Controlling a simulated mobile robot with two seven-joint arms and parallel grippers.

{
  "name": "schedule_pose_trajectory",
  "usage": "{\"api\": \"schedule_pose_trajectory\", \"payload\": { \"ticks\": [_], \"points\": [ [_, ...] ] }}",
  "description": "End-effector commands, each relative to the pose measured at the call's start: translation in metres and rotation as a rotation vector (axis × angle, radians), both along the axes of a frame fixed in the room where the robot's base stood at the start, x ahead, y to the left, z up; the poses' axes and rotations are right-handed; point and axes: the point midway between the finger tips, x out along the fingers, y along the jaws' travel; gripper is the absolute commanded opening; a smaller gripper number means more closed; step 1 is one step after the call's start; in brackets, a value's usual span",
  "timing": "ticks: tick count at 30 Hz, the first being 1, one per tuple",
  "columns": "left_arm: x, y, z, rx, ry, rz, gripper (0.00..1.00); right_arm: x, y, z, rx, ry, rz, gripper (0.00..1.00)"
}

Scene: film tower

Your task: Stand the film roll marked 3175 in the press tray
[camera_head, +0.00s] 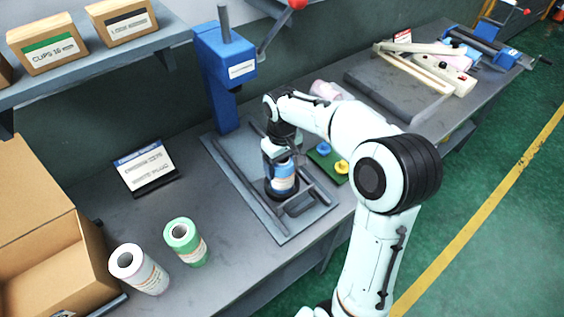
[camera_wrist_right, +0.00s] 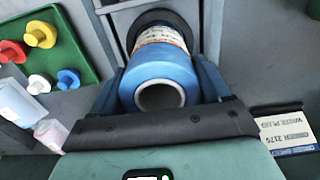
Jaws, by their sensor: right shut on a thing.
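A blue film roll (camera_head: 284,179) with a white and orange label stands upright at the press tray (camera_head: 286,228), in or just over a dark round holder. Its label is too small to read. My right gripper (camera_head: 281,166) is shut on this roll from above. In the right wrist view the blue roll (camera_wrist_right: 160,80) shows its open core between the fingers of the right gripper (camera_wrist_right: 162,88), with the dark ring (camera_wrist_right: 190,27) behind it; contact with the tray floor is hidden. A white roll (camera_head: 138,268) and a green roll (camera_head: 186,242) stand at the front left. My left gripper is out of view.
The blue press (camera_head: 226,72) rises behind the tray. A green board with coloured knobs (camera_wrist_right: 75,35) lies beside it. An open cardboard box (camera_head: 55,255) and a sign (camera_head: 146,167) are at left. A card showing 3175 (camera_wrist_right: 286,132) appears in the wrist view.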

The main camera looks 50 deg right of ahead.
Motion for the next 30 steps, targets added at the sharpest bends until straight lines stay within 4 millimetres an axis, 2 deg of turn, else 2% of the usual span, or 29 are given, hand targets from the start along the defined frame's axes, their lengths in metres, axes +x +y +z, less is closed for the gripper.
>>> {"api": "schedule_pose_trajectory", "payload": {
  "ticks": [4,5,6,13,17,20,30],
  "points": [
    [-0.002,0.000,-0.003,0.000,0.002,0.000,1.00,0.000,0.000,-0.003,0.000,-0.002,0.000,0.28],
    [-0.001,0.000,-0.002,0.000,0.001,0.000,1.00,0.000,0.000,-0.002,0.000,-0.002,0.000,0.87],
    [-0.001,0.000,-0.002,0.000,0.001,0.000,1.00,0.000,0.000,-0.002,0.000,-0.002,0.000,1.00],
    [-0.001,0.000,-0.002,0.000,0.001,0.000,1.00,0.000,0.000,-0.002,0.000,0.001,0.000,1.00],
    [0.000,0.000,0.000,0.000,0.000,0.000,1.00,0.000,0.000,0.005,0.000,-0.001,0.000,1.00],
    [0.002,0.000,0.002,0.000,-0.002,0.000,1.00,0.001,0.000,0.022,-0.002,-0.004,0.000,1.00],
    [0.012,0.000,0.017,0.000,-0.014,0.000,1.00,0.001,0.000,0.098,-0.001,-0.006,0.000,1.00]
  ]
}}
